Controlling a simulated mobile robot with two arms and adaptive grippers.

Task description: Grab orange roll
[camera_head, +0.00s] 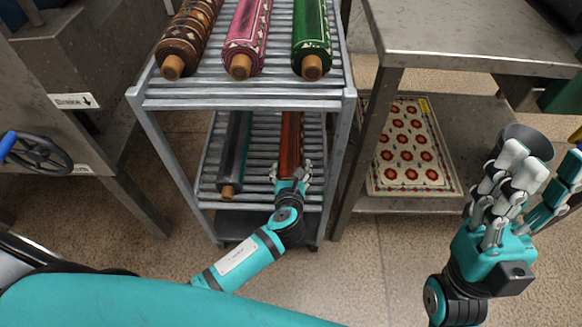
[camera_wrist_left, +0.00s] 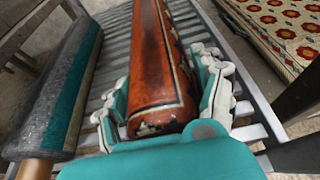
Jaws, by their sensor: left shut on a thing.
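The orange roll (camera_head: 291,140) lies on the middle slatted shelf of the metal rack, its near end toward me. My left gripper (camera_head: 291,172) is at that near end. In the left wrist view the orange roll (camera_wrist_left: 158,65) runs away between the fingers of my left gripper (camera_wrist_left: 165,100), one on each side of it, shut on it. The gripper hides the roll's near tip. My right gripper (camera_head: 530,180) is at the right, fingers spread and empty, away from the rack.
A dark grey and teal roll (camera_head: 233,150) lies left of the orange one on the same shelf. Brown (camera_head: 190,35), pink (camera_head: 247,35) and green (camera_head: 311,35) rolls lie on the top shelf (camera_head: 240,92). A patterned rug (camera_head: 410,150) lies under the steel table (camera_head: 450,30) at right.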

